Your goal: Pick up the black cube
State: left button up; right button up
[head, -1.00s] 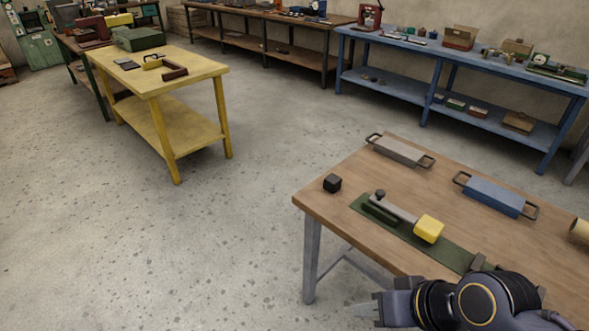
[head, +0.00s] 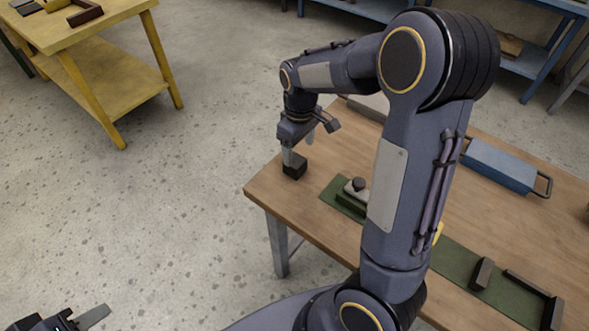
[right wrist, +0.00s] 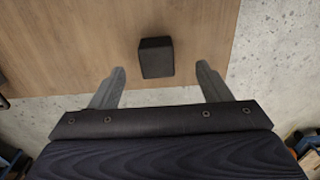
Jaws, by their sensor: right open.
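The black cube (head: 294,167) sits on the wooden table near its left corner. My right gripper (head: 299,149) is just above it, pointing down, with its fingers apart. In the right wrist view the black cube (right wrist: 156,57) lies between the lines of the two open fingers (right wrist: 160,68), slightly beyond the tips, with a gap on each side. Nothing is held. My left gripper (head: 85,318) shows only partly at the bottom left corner, away from the table; its jaw opening cannot be made out.
The wooden table (head: 325,230) also bears a green base (head: 450,262) with a dark-knobbed tool, partly hidden by my right arm, and a blue handled block (head: 500,165). The table edge is close to the cube. A yellow table (head: 90,40) stands far left.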

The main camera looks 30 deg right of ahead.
aim_at(297, 161)
jog(key=shift+w+d+f, duration=0.2)
jog(key=shift+w+f, duration=0.2)
jog(key=shift+f, duration=0.45)
notch_tip(297, 161, down, 6)
jog(key=shift+a+f, duration=0.15)
jog(key=c, duration=1.1)
